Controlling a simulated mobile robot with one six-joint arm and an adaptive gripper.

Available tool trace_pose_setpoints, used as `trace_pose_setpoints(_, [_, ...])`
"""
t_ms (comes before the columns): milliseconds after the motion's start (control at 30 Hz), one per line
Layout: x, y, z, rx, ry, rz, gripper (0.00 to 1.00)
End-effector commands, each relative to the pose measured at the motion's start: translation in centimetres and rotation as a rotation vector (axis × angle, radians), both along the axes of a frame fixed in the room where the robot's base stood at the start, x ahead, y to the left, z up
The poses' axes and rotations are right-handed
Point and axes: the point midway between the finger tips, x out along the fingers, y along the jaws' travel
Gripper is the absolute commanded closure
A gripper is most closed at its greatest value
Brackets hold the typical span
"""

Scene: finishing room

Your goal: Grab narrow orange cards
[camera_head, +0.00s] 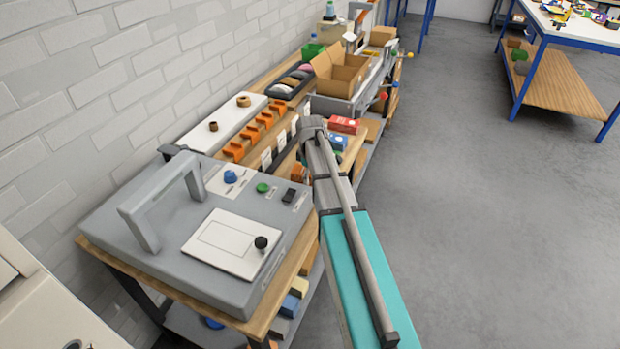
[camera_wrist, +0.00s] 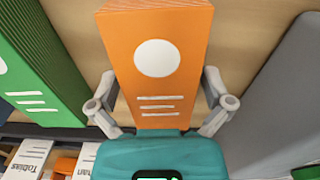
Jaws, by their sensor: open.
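The narrow orange card box (camera_wrist: 158,62), with a white disc and white lines on its face, stands on the wooden surface in the wrist view. My gripper (camera_wrist: 160,102) is open, with one finger on each side of the box's lower part. I cannot tell whether either finger touches it. The teal body of my gripper covers the bottom of the view. In the head view my arm hides the gripper and most of that spot.
A green box (camera_wrist: 40,65) stands close on the left, and a grey surface (camera_wrist: 285,95) lies to the right. Name cards (camera_wrist: 28,157) lie lower left. A grey machine (camera_head: 150,235) stands nearer.

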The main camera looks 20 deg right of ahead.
Motion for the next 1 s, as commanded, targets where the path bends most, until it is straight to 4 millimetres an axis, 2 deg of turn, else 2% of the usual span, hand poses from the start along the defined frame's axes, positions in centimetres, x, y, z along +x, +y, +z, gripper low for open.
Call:
trace_pose_setpoints(367, [0.0, 0.0, 0.02, 0.0, 0.0, 0.0, 0.0])
trace_pose_setpoints(467, [-0.01, -0.01, 0.02, 0.0, 0.0, 0.0, 0.15])
trace_pose_setpoints(800, [-0.01, -0.02, 0.02, 0.0, 0.0, 0.0, 0.78])
trace_pose_setpoints(833, [-0.01, -0.02, 0.02, 0.0, 0.0, 0.0, 0.81])
trace_pose_setpoints(1000, [-0.02, -0.02, 0.02, 0.0, 0.0, 0.0, 0.81])
